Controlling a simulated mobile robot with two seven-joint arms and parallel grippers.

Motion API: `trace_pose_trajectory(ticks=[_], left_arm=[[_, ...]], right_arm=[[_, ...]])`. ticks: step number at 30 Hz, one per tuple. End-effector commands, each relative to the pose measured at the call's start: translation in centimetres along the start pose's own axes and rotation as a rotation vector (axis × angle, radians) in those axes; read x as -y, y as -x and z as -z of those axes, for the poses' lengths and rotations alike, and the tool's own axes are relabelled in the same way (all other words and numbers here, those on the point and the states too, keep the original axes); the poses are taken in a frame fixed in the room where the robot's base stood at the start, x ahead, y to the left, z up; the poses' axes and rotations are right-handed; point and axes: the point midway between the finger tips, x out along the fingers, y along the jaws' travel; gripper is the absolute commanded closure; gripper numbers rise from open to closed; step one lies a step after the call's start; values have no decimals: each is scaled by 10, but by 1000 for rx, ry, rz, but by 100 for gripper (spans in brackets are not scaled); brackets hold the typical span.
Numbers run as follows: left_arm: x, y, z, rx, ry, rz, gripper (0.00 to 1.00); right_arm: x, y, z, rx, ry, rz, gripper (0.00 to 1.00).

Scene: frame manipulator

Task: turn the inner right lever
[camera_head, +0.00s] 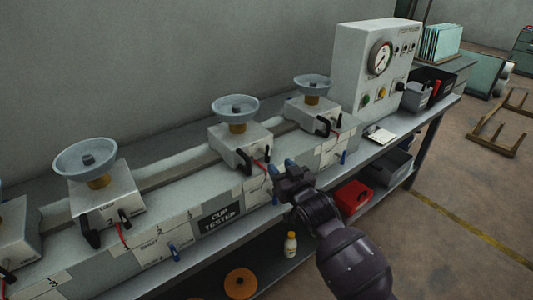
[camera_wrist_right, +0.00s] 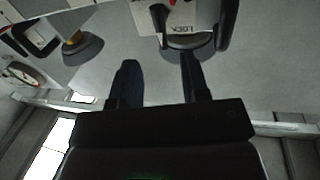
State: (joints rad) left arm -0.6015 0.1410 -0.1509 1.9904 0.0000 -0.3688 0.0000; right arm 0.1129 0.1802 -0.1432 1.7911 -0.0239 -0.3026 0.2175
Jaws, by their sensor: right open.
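The inner right cup unit (camera_head: 238,138) is a white box with a pale blue-grey dish on top, third from the left on the bench. Its black lever (camera_head: 244,160) is on the box's front, with a thin red piece and another small black piece beside it. My right gripper (camera_head: 283,167) is open and empty, just right of this unit and apart from the lever. In the wrist view, seen upside down, my two fingers (camera_wrist_right: 160,82) are spread below a white box with lettering (camera_wrist_right: 185,28) and black handles (camera_wrist_right: 227,22). My left gripper is out of view.
Similar cup units stand left and right (camera_head: 312,108). A white gauge box (camera_head: 375,65) stands at the bench's far right. Small blue levers (camera_head: 172,252) sit along the front panel. Below are a red bin (camera_head: 352,196) and a bottle (camera_head: 290,244).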

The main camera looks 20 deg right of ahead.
Motion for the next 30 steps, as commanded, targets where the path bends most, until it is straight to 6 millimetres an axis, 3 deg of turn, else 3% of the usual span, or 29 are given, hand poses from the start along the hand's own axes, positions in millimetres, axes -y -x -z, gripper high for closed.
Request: trace_pose_trajectory(ticks=[9, 15, 28, 30], left_arm=[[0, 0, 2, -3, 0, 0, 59], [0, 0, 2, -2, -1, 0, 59], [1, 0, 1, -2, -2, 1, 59], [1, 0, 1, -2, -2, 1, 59]], right_arm=[[0, -54, 0, 0, 0, 0, 58], [0, -74, 0, 0, 0, 0, 58], [0, -82, 0, 0, 0, 0, 58], [0, -82, 0, 1, 0, 0, 67]])
